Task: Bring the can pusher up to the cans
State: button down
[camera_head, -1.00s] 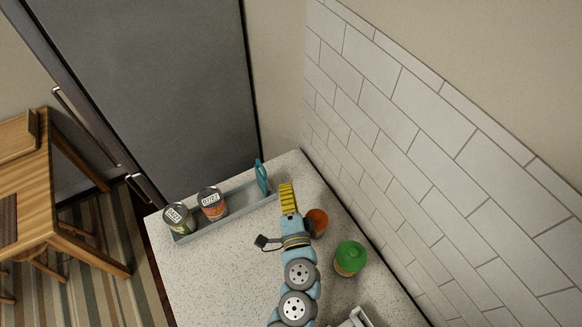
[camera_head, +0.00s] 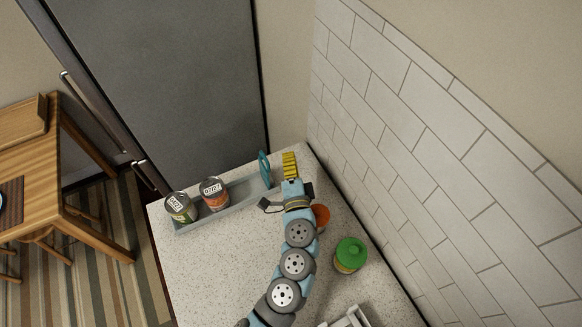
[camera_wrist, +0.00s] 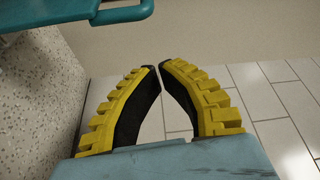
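The can pusher is a teal upright plate with a handle-like loop (camera_head: 265,168) at the right end of a grey tray (camera_head: 235,201). A teal part of it also shows at the top left of the wrist view (camera_wrist: 118,14). Two cans stand in the tray at its left end: a green-labelled can (camera_head: 180,207) and a red-labelled can (camera_head: 214,194). A stretch of bare tray lies between the cans and the pusher. My gripper (camera_head: 289,157) is just right of the pusher, apart from it. In the wrist view its yellow-ridged fingers (camera_wrist: 159,67) almost meet at the tips, with nothing between.
An orange container (camera_head: 321,216) is beside my arm, and a jar with a green lid (camera_head: 350,255) stands to its right. A tiled wall (camera_head: 430,130) borders the counter's right side. The fridge (camera_head: 165,95) is behind. The counter's front left is clear.

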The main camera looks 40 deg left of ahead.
aim_at(267, 170)
jog(key=a, duration=0.1)
jog(key=s+a, duration=0.1)
jog(key=s+a+p, duration=0.1)
jog(key=shift+a+f, duration=0.15)
jog(key=shift+f, duration=0.2)
dwell(0.5)
